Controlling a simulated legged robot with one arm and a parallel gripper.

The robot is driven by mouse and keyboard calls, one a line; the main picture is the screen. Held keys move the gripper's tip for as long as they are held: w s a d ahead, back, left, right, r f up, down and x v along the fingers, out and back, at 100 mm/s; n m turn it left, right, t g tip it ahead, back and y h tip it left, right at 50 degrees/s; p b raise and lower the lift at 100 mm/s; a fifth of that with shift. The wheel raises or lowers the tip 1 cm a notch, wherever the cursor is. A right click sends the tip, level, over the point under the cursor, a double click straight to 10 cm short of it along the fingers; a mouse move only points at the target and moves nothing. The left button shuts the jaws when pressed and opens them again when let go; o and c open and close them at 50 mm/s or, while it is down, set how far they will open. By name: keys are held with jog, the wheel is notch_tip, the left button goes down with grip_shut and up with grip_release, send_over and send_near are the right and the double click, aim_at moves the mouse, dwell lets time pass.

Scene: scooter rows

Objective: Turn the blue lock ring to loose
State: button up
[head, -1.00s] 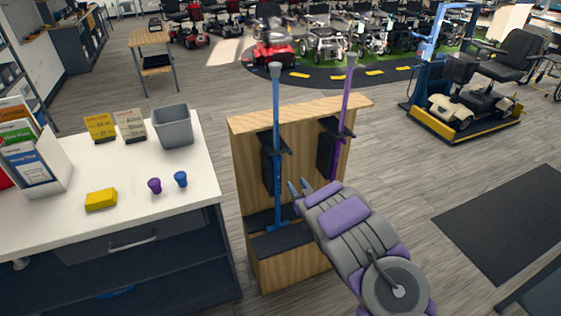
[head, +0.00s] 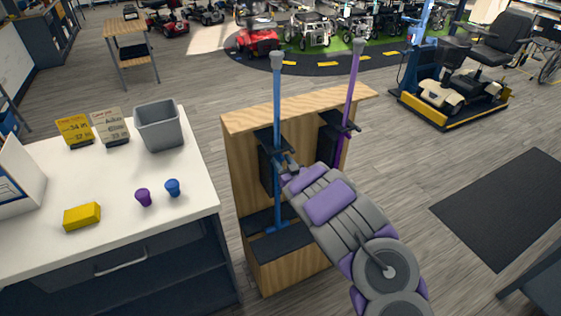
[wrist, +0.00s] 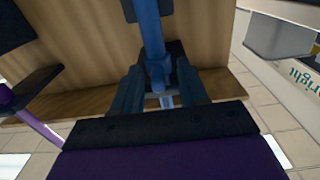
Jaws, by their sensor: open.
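A tall blue pole (head: 277,100) with a grey top stands upright in a black holder on the wooden rack. The blue lock ring cannot be told apart clearly from the pole in the head view. My gripper (head: 287,166) is at the pole, about mid-height and just below the holder's arm. In the wrist view my gripper (wrist: 160,90) is open, with one finger on each side of the blue pole (wrist: 150,35). Blue parts show between the fingers, but I cannot tell whether the fingers touch them.
A purple pole (head: 351,90) stands to the right on the same wooden rack (head: 240,160).

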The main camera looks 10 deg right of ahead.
jog(key=shift+d, duration=0.25)
jog(key=shift+c, duration=0.7)
jog(key=shift+d, duration=0.1)
jog(key=c, duration=0.3)
jog(key=shift+a, duration=0.2)
grip_shut()
jog(key=shift+d+y, duration=0.25)
jog(key=shift+y, duration=0.05)
jog(key=w+d+n+g+y, duration=0.1)
jog(key=n+g+y, duration=0.1)
jog(key=n+y, duration=0.1)
jog(key=d+n+g+y, duration=0.1)
jog(key=n+g+y, duration=0.2)
jog(key=w+d+n+g+y, duration=0.1)
jog(key=n+g+y, duration=0.1)
jog(key=g+y, duration=0.1)
jog(key=shift+w+n+y, duration=0.3)
jog(key=shift+n+y, duration=0.1)
jog(key=shift+y, duration=0.1)
jog(key=shift+w+d+r+n+g+y, duration=0.15)
jog(key=shift+n+g+y, duration=0.15)
jog(key=shift+g, duration=0.3)
jog(key=shift+w+f+n+g+y, duration=0.1)
jog(key=shift+w+n+g+y, duration=0.1)
jog(key=shift+n+g, duration=0.3)
